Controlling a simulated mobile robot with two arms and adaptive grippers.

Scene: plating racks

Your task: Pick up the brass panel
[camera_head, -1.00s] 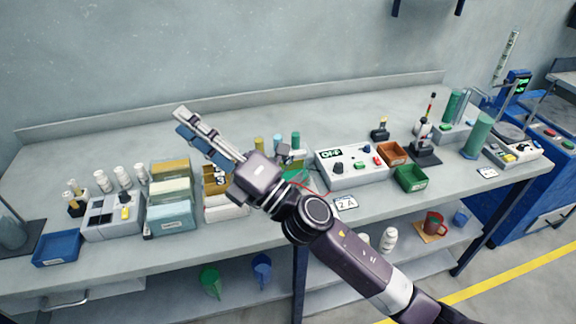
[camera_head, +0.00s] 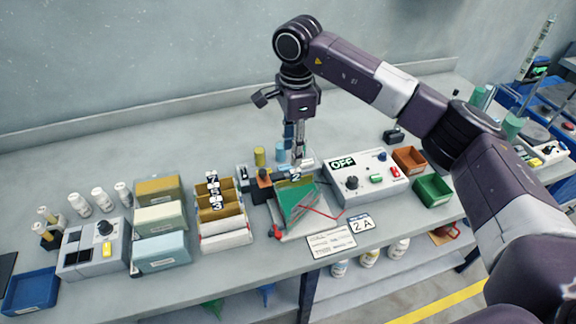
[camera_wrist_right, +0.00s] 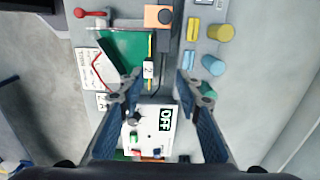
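A thin panel with a brass-yellow edge and a tag "2" (camera_head: 295,177) stands at the green bath (camera_head: 297,203). In the right wrist view its narrow yellow edge (camera_wrist_right: 150,46) shows beside the green bath, with the tag (camera_wrist_right: 148,70) below it. My right gripper (camera_wrist_right: 157,82) is open, one finger on each side of the tag's line, and seems empty. In the head view the right gripper (camera_head: 297,160) points down just above the panel and partly hides its top. Whether a finger touches it, I cannot tell. My left gripper is not in view.
A rack (camera_head: 222,226) with brass-coloured panels tagged 7, 5 and 3 stands left of the bath. The power box reading OFF (camera_head: 360,180) stands close on the right. An orange block (camera_wrist_right: 158,17), a red lead and small bottles are near.

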